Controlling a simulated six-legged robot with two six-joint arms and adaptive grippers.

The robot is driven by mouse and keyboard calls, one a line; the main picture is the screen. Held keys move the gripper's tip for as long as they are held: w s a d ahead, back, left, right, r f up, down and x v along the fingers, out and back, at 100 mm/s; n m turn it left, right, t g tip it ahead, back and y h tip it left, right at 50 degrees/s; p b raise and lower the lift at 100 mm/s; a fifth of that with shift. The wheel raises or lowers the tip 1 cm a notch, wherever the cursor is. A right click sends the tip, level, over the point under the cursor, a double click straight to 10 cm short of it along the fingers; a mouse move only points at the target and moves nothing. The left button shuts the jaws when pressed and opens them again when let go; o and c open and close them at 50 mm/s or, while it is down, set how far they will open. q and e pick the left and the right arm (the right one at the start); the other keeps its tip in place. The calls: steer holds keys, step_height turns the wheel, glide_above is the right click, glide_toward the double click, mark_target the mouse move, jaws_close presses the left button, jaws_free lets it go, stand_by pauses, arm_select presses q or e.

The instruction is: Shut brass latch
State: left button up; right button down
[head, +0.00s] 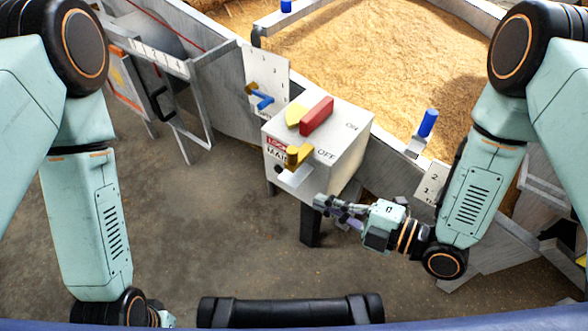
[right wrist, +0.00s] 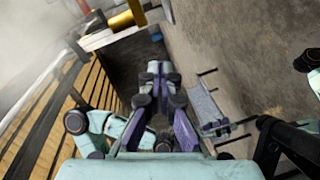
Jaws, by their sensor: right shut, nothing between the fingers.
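The brass latch (head: 298,156) is a short brass-coloured piece on the front of a grey switch box (head: 345,150), above a pale bracket. A brass cylinder, which looks like the same latch, shows at the top left of the right wrist view (right wrist: 126,19). My right gripper (head: 320,204) is shut and empty, below and right of the latch and apart from it; its closed fingers also show in the right wrist view (right wrist: 157,70).
A red handle (head: 316,115) with a yellow part sits on top of the box. A plate with a blue lever (head: 262,99) stands behind it. A grain bed (head: 385,60) lies beyond, with a blue-capped post (head: 427,124) on its edge.

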mark_target(300, 151)
steer(key=shift+w+a+r+n+y+b, duration=1.2)
steer(key=shift+w+a+n, duration=1.05)
steer(key=shift+a, duration=2.4)
arm_select(q)
steer(key=shift+f+b, duration=0.6)
steer(key=shift+f, duration=1.2)
arm_select(e)
steer(key=shift+h, duration=0.4)
steer(key=shift+w+d+r, duration=0.15)
steer(key=shift+w+d, duration=0.55)
steer(key=shift+d, duration=0.05)
steer(key=shift+w+d+r, duration=0.1)
steer(key=shift+w+d, duration=0.6)
steer(key=shift+d, duration=0.05)
steer(key=shift+w+d, duration=0.25)
steer(key=shift+w, duration=0.05)
steer(key=w+d, duration=0.2)
steer(key=w+d+b, duration=0.1)
steer(key=w, duration=0.2)
steer(key=shift+d, duration=0.4)
steer(key=shift+w+d, duration=0.35)
steer(key=shift+w, duration=0.05)
arm_select(q)
steer(key=shift+w+d+f, duration=0.45)
steer(key=shift+w+d, duration=0.15)
steer(key=shift+w, duration=0.25)
arm_select(e)
steer(key=shift+w+d+r, duration=0.1)
steer(key=shift+w, duration=0.05)
